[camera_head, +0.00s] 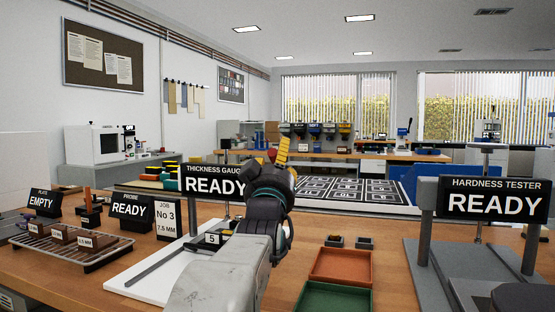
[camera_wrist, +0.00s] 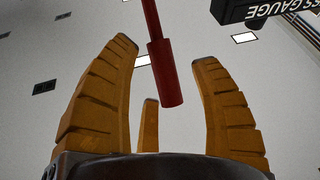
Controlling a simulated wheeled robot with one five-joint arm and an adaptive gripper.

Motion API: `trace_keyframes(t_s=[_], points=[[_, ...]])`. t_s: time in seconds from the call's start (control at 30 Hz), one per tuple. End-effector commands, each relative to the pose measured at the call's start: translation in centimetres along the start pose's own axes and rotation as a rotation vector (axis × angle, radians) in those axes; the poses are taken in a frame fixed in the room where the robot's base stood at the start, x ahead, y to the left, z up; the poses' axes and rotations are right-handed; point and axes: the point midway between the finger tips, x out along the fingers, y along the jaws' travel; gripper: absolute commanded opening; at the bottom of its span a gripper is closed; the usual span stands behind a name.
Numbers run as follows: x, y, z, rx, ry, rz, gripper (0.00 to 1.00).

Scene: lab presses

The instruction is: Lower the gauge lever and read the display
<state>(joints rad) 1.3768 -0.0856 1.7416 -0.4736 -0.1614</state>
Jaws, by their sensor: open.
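The thickness gauge's display (camera_head: 213,182) reads READY; its right end is hidden behind my arm. The gauge lever has a red grip (camera_wrist: 167,75) on a thin red rod; a bit of red (camera_head: 271,155) also shows beside my fingers in the head view. My gripper (camera_wrist: 165,50) is open, with its orange fingers pointing up. In the wrist view the red grip shows between the spread fingers, with gaps on both sides. I cannot tell how deep it sits between them. My arm hides much of the gauge in the head view.
The hardness tester's display (camera_head: 493,204) reads READY at the right. An orange tray (camera_head: 341,264) and a green tray (camera_head: 331,298) lie right of my arm. A wire rack (camera_head: 88,250) with several blocks, an EMPTY plate sign (camera_head: 42,203) and a READY probe sign (camera_head: 131,210) stand left.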

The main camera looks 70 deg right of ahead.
Motion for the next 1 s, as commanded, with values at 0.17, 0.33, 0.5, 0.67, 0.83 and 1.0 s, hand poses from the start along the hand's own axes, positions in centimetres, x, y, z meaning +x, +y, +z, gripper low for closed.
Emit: trace_keyframes(t_s=[0.17, 0.33, 0.5, 0.67, 0.83, 1.0], points=[[0.67, -0.02, 0.04, 0.0, -0.001, 0.0, 0.58], [0.77, -0.02, 0.03, 0.0, -0.001, 0.0, 0.58], [0.76, -0.02, 0.02, 0.0, -0.001, 0.0, 0.58], [0.74, -0.02, 0.02, 0.0, 0.0, 0.0, 0.44], [0.74, -0.01, 0.01, 0.0, 0.0, 0.0, 0.29], [0.74, -0.02, 0.0, 0.0, 0.0, 0.0, 0.14]])
